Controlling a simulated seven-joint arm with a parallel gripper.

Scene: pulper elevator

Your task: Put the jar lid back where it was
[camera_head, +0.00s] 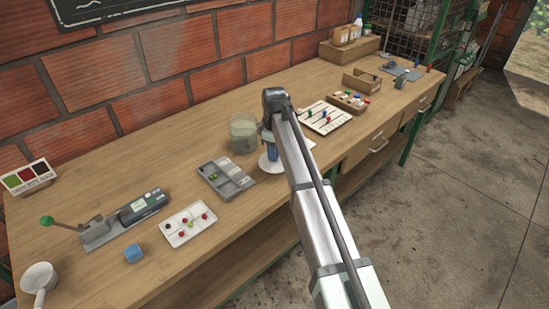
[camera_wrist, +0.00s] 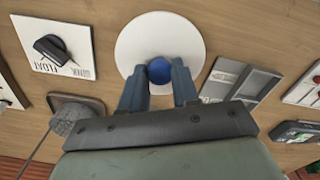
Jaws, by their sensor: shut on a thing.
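My gripper (camera_wrist: 159,76) is shut on a small blue round piece (camera_wrist: 159,70), which seems to be the jar lid. Its fingers close on both sides of it. A white round disc (camera_wrist: 190,35) lies under the piece in the wrist view. In the head view, my gripper (camera_head: 268,152) points down over this disc (camera_head: 269,164), partly hidden by my arm. I cannot tell whether the blue piece touches the disc. A cloudy glass jar (camera_head: 243,131) stands on the bench just behind and left of my gripper.
A grey compartment tray (camera_head: 226,180) lies just left of the disc. On the right are another white tray (camera_head: 324,117) and a wooden box (camera_head: 361,81). A brick wall bounds the back.

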